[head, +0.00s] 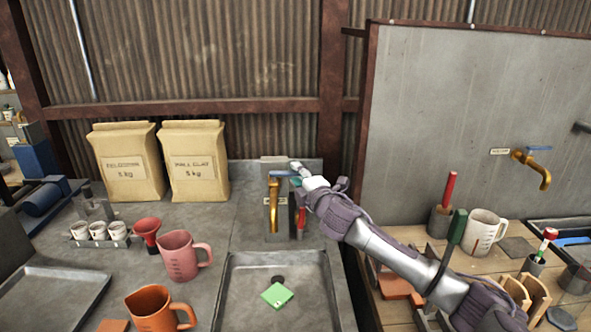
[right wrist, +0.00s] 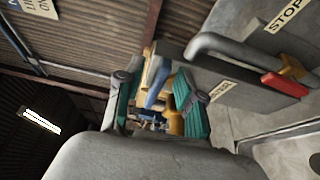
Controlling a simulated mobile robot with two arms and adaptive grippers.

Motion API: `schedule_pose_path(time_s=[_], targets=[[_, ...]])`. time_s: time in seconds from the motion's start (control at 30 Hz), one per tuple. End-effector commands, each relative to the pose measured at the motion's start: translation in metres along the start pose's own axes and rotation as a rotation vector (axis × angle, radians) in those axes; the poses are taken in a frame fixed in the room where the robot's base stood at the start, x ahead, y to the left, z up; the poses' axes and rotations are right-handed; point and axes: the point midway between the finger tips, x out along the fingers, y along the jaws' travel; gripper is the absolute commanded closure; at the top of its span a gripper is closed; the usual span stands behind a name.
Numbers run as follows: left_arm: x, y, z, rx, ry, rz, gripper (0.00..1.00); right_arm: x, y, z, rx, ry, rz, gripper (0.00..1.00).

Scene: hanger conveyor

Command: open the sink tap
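The sink tap (head: 273,207) is brass and stands at the back of the metal sink (head: 232,290), with a blue lever (head: 281,173) on top. My right gripper (head: 296,173) is at the right end of this lever. In the right wrist view, my right gripper (right wrist: 158,103) has its two teal-padded fingers apart. The blue lever (right wrist: 156,82) shows between them, with the yellow brass tap body (right wrist: 176,118) behind. I cannot tell whether either finger touches the lever. My left gripper is not in view.
A green sponge (head: 277,295) lies in the sink. A pink jug (head: 180,260) and an orange jug (head: 152,312) stand left of it. Two paper sacks (head: 193,165) stand at the back. A second brass tap (head: 538,170) is on the grey panel at right.

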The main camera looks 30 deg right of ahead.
Motion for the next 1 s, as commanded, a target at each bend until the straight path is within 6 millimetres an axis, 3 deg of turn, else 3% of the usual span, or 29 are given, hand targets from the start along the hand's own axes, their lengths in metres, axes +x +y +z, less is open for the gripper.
schedule_pose_path(time_s=[0.13, 0.47, 0.7, 1.0], targets=[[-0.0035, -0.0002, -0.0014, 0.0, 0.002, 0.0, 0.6, 0.0118, 0.0004, -0.0005, 0.0, 0.0, 0.0, 0.62], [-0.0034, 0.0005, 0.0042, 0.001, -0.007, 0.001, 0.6, 0.0143, -0.0006, -0.0008, -0.001, 0.002, 0.0, 0.62], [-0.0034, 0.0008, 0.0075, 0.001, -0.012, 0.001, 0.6, 0.0142, -0.0005, -0.0007, -0.001, 0.001, 0.0, 1.0], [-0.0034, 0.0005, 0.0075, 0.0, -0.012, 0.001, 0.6, 0.0141, -0.0008, -0.0006, -0.001, 0.001, -0.001, 1.0]])
